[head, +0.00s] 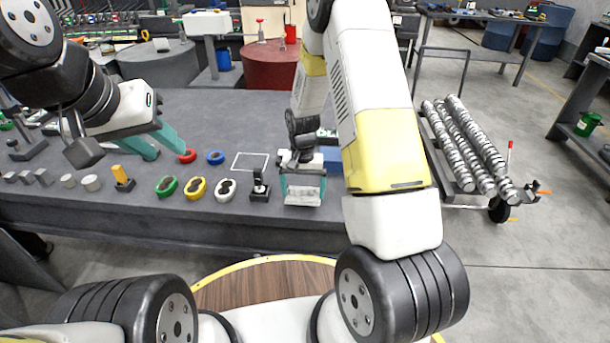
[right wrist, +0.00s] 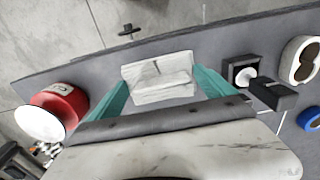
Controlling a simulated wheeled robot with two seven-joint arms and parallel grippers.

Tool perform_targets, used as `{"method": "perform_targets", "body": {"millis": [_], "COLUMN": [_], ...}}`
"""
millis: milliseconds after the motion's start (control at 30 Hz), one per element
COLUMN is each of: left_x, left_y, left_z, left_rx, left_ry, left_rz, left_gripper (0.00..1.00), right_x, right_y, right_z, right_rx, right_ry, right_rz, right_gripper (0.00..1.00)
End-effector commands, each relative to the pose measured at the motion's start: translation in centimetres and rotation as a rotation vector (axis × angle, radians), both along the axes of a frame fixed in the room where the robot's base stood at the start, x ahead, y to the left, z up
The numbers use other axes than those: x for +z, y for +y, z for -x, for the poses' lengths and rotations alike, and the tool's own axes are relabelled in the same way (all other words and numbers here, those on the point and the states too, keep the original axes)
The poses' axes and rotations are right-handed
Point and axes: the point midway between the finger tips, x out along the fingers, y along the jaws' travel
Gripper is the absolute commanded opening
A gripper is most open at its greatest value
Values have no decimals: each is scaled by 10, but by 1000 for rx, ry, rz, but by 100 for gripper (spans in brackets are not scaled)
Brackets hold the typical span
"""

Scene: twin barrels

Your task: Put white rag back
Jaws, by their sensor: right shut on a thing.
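The white rag (head: 303,197) is a folded white cloth near the front edge of the grey table. My right gripper (head: 303,188) is around it with its teal fingers, one on each side. The right wrist view shows the rag (right wrist: 158,78) between the two fingers (right wrist: 160,95). I cannot tell whether the rag touches the table. My left gripper (head: 157,145) is open and empty over the left part of the table. A white square outline (head: 250,161) is marked on the table, left of and behind the rag.
A black stand (head: 260,188) is close left of the rag. White (head: 225,189), yellow (head: 196,188) and green (head: 166,187) oval pieces lie further left, with red (head: 187,156) and blue (head: 215,158) rings behind. A red can (right wrist: 62,103) shows in the right wrist view.

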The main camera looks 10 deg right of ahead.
Motion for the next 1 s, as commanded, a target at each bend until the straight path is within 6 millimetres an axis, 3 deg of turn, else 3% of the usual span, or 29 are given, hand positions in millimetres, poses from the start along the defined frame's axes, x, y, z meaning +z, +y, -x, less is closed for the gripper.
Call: {"method": "perform_targets", "body": {"millis": [100,267,600,967,1000], "left_x": [0,0,0,0,0], "left_y": [0,0,0,0,0], "left_z": [0,0,0,0,0], "left_rx": [0,0,0,0,0], "left_ry": [0,0,0,0,0], "left_rz": [0,0,0,0,0], "left_gripper": [36,36,36,36,36], "right_x": [-3,-4,-38,-42,-42], "right_y": [-23,-37,-38,-38,-38], "right_z": [-10,-16,-16,-16,-16], "right_rx": [-5,-1,2,1,1], "right_ry": [-1,0,1,0,0], "right_rz": [-1,0,0,0,0], "right_gripper": [56,56,56,56,100]}}
